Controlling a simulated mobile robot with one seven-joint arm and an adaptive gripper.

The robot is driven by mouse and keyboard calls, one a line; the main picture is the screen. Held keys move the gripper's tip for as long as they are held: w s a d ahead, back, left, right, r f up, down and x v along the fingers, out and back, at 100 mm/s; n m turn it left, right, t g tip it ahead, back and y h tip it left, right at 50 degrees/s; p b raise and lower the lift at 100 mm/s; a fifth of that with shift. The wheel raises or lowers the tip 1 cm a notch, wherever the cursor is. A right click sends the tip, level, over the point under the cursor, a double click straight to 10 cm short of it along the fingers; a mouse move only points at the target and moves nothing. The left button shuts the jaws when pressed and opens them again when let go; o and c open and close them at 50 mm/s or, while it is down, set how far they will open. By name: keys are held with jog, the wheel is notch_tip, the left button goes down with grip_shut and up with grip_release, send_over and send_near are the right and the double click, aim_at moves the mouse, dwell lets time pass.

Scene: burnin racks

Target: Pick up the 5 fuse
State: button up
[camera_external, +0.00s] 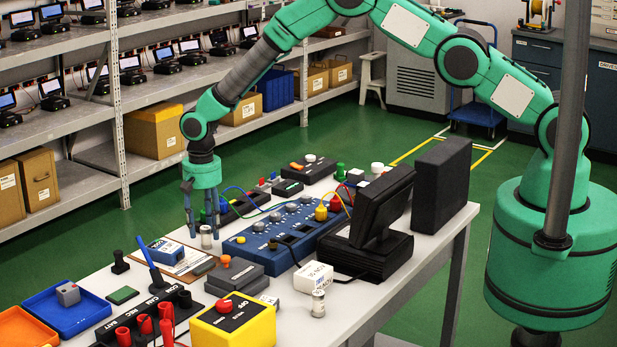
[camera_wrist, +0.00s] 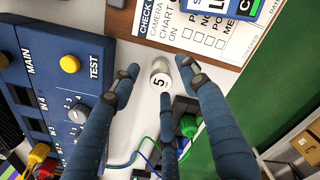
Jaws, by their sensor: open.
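The 5 fuse (camera_wrist: 158,74) is a small white and metal cylinder marked "5", seen from above in the wrist view. It stands on the white table between the blue test panel (camera_wrist: 60,45) and the check chart board (camera_wrist: 175,25). In the external view the 5 fuse (camera_external: 206,237) stands upright beside my gripper's fingers. My gripper (camera_external: 197,225) points down over the table, open and empty. In the wrist view my gripper (camera_wrist: 163,90) has its blue fingers spread around the fuse, with a gap on both sides. Whether any finger touches it I cannot tell.
A second small cylinder (camera_external: 318,303) stands near the white box (camera_external: 313,277) at the table's front. The dark grey block (camera_external: 234,280) and yellow box (camera_external: 233,330) stand in front of my gripper. A green knob (camera_wrist: 188,126) and cables lie close to the fingers.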

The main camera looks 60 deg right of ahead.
aim_at(206, 238)
jog(key=shift+f, duration=1.4)
grip_shut()
